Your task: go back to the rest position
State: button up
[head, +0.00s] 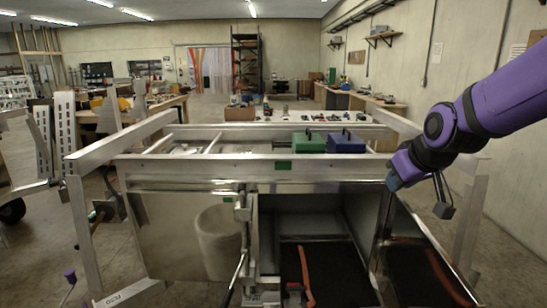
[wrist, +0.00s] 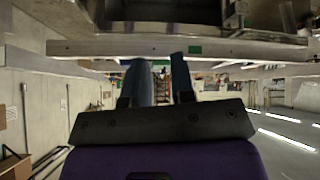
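My gripper (head: 392,182) is at the right of the head view, at the end of my purple arm, near the right end of the aluminium trailer's front beam (head: 220,173). In the wrist view my gripper (wrist: 159,62) shows two blue-grey fingers standing apart, with nothing seen between them. That view is upside down, and the beam (wrist: 255,50) crosses it just beyond the fingertips. I cannot tell whether the fingers touch the trailer.
Below the beam is an open compartment with a dark floor (head: 340,280) and an orange strap (head: 305,272). An open metal door (head: 398,235) stands at its right. A green case (head: 309,142) and a blue case (head: 346,143) sit behind the beam. Floor is clear at far right.

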jog(key=s+d+r+m+g, duration=0.1)
jog(key=s+r, duration=0.1)
jog(key=s, duration=0.9)
jog(key=s+d+r+m+g+h, duration=0.1)
jog(key=s+d+r+m, duration=0.1)
jog(key=s, duration=1)
jog(key=shift+d+r, duration=0.2)
jog(key=shift+r, duration=0.4)
